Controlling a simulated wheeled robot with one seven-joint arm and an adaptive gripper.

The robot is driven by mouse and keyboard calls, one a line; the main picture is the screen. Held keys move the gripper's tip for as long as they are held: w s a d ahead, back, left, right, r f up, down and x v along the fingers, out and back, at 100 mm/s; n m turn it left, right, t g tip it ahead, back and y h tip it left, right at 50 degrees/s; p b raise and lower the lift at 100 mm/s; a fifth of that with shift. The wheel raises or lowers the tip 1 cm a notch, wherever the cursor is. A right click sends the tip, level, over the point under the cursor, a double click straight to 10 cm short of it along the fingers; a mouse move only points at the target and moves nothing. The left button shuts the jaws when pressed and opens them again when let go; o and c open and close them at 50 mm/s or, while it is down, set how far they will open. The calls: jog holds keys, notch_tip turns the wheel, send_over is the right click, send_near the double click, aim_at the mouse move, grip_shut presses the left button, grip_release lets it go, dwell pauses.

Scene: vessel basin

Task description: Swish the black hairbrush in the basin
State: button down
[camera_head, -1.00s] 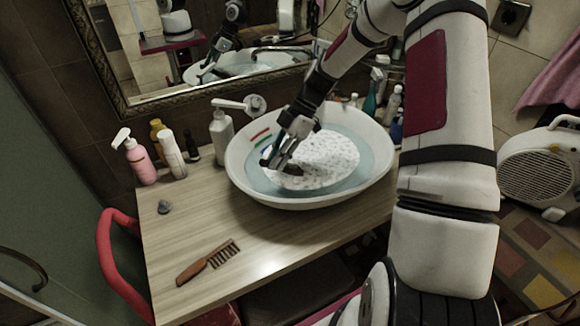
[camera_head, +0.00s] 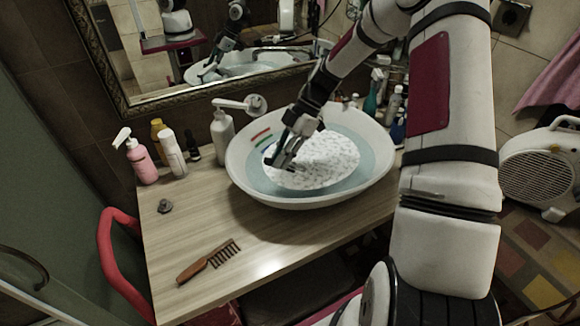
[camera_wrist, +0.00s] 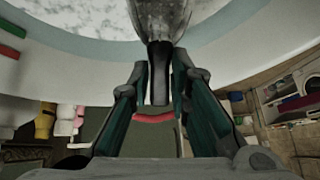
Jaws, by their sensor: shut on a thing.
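The white basin (camera_head: 238,180) stands on the wooden counter and holds bluish water with a patch of white foam (camera_head: 330,157). My gripper (camera_head: 284,158) reaches down into the basin's left part, at the foam's left edge. In the wrist view my gripper (camera_wrist: 160,78) is shut on the dark handle of the black hairbrush (camera_wrist: 159,62). The hairbrush's far end widens into a greyish, glossy shape at the top of that view, against the foam and water. In the head view the hairbrush is mostly hidden by the gripper, and its depth in the water cannot be told.
A brown comb (camera_head: 207,260) and a small grey object (camera_head: 166,205) lie on the counter (camera_head: 200,225). A pink pump bottle (camera_head: 141,160) and other bottles stand left of the basin; several more stand behind its right side. A framed mirror (camera_head: 215,85) backs the counter.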

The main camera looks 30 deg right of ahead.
notch_tip(320, 180, up, 12)
jog(key=p, duration=0.3)
dwell(0.8)
dwell(1.0)
notch_tip(320, 180, up, 3)
jog(key=shift+f+p, duration=0.1)
jog(key=shift+p, duration=0.25)
